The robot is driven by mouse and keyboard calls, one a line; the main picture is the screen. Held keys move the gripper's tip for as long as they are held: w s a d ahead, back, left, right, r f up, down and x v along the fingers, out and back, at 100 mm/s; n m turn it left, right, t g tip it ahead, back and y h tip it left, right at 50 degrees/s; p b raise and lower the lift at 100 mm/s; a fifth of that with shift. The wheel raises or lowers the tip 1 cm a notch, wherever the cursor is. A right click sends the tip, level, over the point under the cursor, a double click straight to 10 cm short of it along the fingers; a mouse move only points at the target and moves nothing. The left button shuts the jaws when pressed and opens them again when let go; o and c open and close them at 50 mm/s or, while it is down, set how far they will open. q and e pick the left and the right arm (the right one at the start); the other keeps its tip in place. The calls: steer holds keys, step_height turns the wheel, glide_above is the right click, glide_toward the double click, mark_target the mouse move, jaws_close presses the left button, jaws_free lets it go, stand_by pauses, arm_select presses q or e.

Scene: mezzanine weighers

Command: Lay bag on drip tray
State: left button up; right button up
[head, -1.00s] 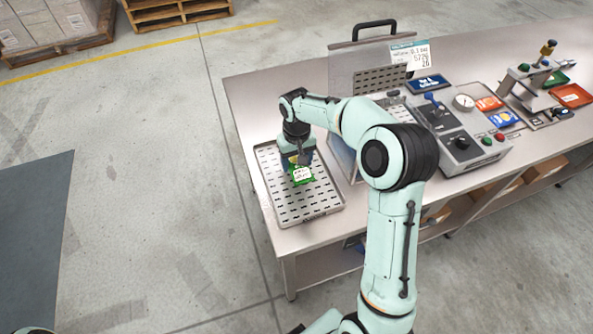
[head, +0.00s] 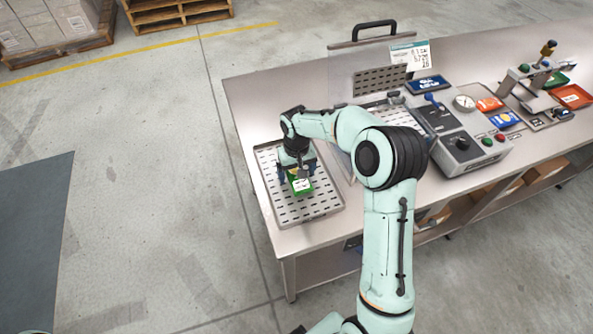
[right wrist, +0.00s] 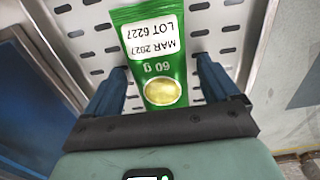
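The green bag (head: 301,187) with a white label lies on the perforated metal drip tray (head: 311,206) at the left end of the bench. My right gripper (head: 297,175) is over the bag with its fingers spread. In the right wrist view the bag (right wrist: 160,70) shows between the two blue fingers, with a gap on each side, and the tray's slots (right wrist: 85,32) show around it. The bag's lower end is hidden by the gripper body. My left gripper is not in view.
A clear upright panel (head: 345,85) stands just right of the tray. A grey control unit (head: 462,142) with a knob and buttons, orange and blue packets, and a small press (head: 525,80) stand further right.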

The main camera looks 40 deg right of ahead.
steer(key=shift+w+r, duration=0.1)
steer(key=shift+r, duration=0.45)
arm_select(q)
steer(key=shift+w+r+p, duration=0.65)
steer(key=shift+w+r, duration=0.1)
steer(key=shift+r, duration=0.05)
arm_select(e)
step_height(320, 180, up, 11)
steer(key=shift+r, duration=0.2)
